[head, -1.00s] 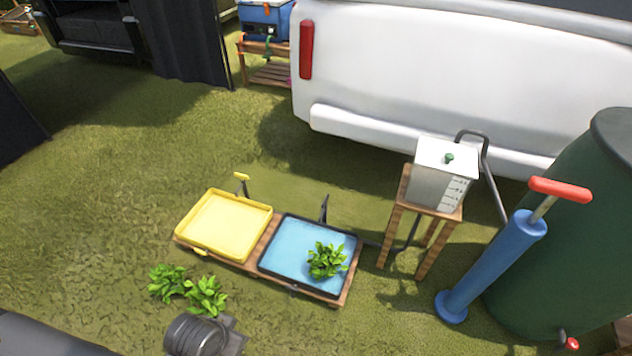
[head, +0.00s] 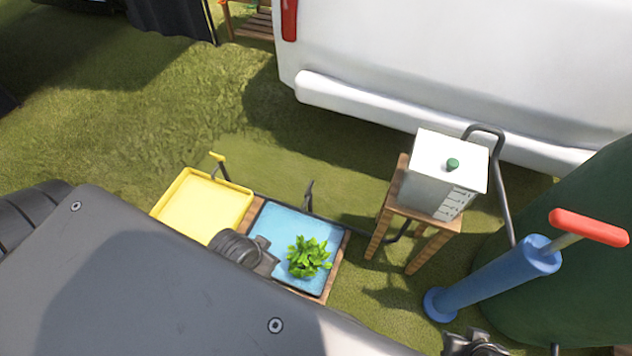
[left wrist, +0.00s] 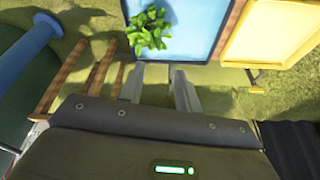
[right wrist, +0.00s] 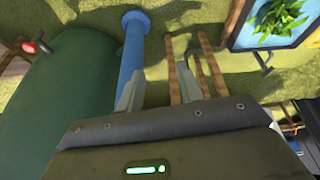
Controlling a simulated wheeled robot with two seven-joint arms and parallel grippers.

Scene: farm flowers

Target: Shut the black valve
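The black valve (head: 309,195) stands upright at the far edge of the black-rimmed blue tray (head: 272,217). It also shows in the right wrist view (right wrist: 265,60), beside the tray edge. My left gripper (left wrist: 158,72) is open and empty, with its fingers pointing at the valve-side edge of the blue tray. The black valve is not clear in the left wrist view. My right gripper (right wrist: 160,72) is open and empty, over the grass between the blue pump and the wooden stand, apart from the valve.
A yellow tray (head: 200,205) with a yellow valve (head: 218,160) adjoins the blue tray, which holds a green plant (head: 308,257). A white tank (head: 440,185) stands on a wooden stand (head: 415,217) to the right, near a blue pump (head: 490,285) and green barrel (head: 590,250).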

